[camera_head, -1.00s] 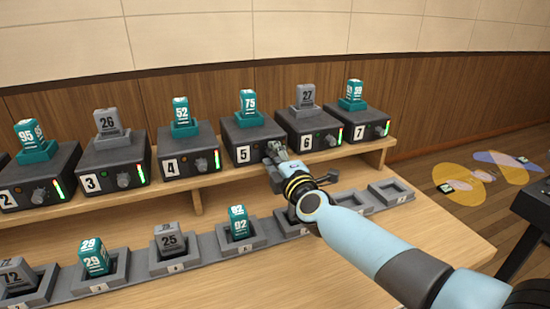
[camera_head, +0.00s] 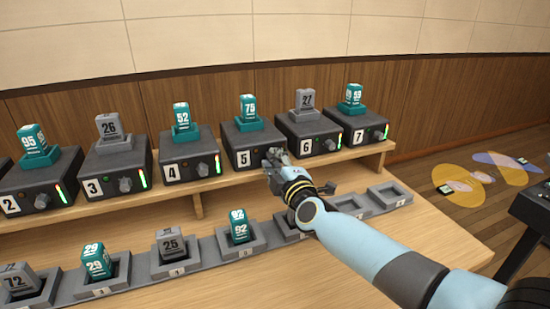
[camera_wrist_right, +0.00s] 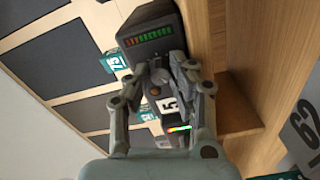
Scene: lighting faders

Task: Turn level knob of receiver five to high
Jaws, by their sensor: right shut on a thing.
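Receiver five (camera_head: 240,140) is a dark box with a "5" label, and a teal pack marked 75 (camera_head: 248,108) stands in its top. My right gripper (camera_head: 275,157) is at the right side of its front face, where the level knob sits. In the right wrist view its two fingers (camera_wrist_right: 162,72) close in on the front of receiver five, between the "5" label (camera_wrist_right: 169,103) and a bar meter (camera_wrist_right: 149,37) with green and red segments. The gripper is shut on the level knob, which the fingers mostly hide. My left gripper is not in view.
Receiver four (camera_head: 185,160) and receiver six (camera_head: 308,135) stand close on either side on the wooden shelf. Below, a row of grey trays holds several packs, including a teal 92 (camera_head: 239,226). Empty trays (camera_head: 388,195) lie at the right.

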